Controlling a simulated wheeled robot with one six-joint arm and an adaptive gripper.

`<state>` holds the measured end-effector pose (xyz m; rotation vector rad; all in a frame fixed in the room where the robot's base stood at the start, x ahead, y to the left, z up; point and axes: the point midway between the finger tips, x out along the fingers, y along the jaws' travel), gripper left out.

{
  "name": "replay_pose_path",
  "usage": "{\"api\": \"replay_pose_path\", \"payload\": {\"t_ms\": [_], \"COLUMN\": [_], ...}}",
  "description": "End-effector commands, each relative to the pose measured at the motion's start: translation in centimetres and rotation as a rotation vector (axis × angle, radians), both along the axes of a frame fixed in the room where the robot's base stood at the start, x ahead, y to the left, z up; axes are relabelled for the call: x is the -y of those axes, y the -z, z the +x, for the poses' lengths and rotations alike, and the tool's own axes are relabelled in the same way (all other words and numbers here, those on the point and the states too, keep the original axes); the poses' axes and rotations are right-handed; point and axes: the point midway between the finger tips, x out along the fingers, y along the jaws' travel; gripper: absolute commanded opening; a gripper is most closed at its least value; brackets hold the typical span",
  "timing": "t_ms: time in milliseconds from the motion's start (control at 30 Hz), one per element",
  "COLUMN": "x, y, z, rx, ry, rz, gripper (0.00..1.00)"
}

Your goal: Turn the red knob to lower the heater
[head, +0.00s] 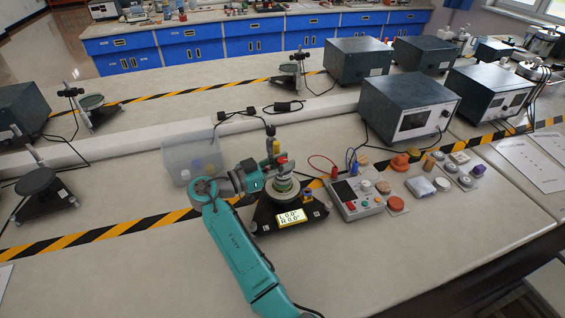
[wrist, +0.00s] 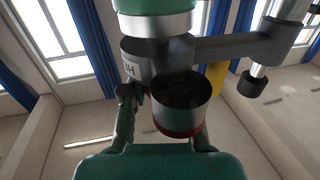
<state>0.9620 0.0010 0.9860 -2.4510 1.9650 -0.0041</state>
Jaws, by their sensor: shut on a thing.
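The heater stand (head: 262,222) is a black triangular base with a round metal stage and an upright. The red knob (head: 282,159) shows as a small red spot high on the upright, beside my gripper (head: 268,178). In the wrist view my gripper (wrist: 162,130) has a finger on each side of a dark cylinder (wrist: 178,100) with a red band (wrist: 180,131) at its lower edge. My gripper is shut on this red-edged part, which I take for the knob. My palm hides the contact. A teal-and-silver body (wrist: 155,22) sits above it.
A lit yellow display (head: 294,216) is on the stand's front. A clear bin (head: 178,168) stands behind left of my arm. A control box (head: 354,198) with leads and several small samples is on the right. A grey instrument (head: 410,107) stands behind. The bench at front right is bare.

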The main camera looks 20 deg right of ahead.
Motion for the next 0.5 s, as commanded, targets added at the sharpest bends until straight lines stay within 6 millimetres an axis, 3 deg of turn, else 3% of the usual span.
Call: {"api": "replay_pose_path", "payload": {"t_ms": [500], "x": [0.08], "y": [0.31], "z": [-0.02], "rx": [-0.006], "ry": [0.167], "rz": [0.003], "gripper": [0.00]}}
